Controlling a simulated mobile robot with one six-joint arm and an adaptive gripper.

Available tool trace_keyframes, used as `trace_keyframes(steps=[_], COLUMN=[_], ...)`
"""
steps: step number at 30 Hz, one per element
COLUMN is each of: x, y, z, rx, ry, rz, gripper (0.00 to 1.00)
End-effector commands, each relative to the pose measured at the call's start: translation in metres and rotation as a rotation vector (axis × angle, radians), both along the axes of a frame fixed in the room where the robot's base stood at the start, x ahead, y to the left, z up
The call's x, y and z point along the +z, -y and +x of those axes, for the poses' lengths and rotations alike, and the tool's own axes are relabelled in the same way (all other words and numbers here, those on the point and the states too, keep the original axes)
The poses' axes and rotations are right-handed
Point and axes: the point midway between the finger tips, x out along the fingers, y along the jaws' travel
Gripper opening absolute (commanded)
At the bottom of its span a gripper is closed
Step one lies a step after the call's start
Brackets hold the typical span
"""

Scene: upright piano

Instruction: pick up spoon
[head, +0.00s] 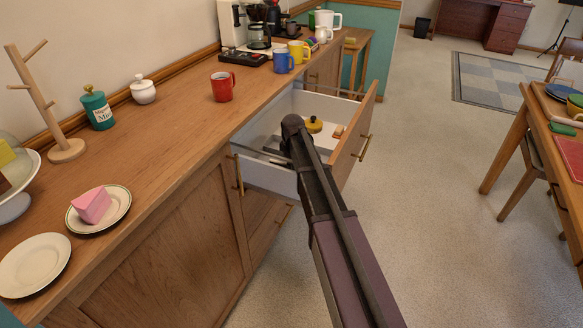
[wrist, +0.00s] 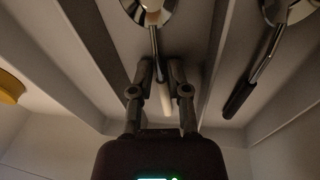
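In the wrist view a spoon (wrist: 154,38) with a shiny bowl at the top edge and a pale handle lies in a drawer compartment. My gripper (wrist: 160,72) is over it, its two fingers on either side of the spoon's handle. The fingers stand apart, with a gap showing beside the handle. In the head view my arm reaches into the open drawer (head: 352,150); the gripper's fingers and the spoon are hidden there.
A dark-handled utensil (wrist: 258,72) lies in the compartment to the right, behind a divider. The drawer also holds a yellow round object (head: 314,124) and a small wooden piece (head: 339,131). A red mug (head: 223,87) stands on the counter (head: 180,105) above.

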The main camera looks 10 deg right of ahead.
Motion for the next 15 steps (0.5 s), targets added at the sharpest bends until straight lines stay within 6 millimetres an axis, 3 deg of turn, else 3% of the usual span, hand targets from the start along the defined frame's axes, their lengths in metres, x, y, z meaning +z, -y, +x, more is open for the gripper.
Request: trace_keyframes(steps=[15], x=[0.0003], y=[-0.0008], z=[-0.0001], rx=[0.001], ry=[0.000], rz=[0.000], gripper=[0.00])
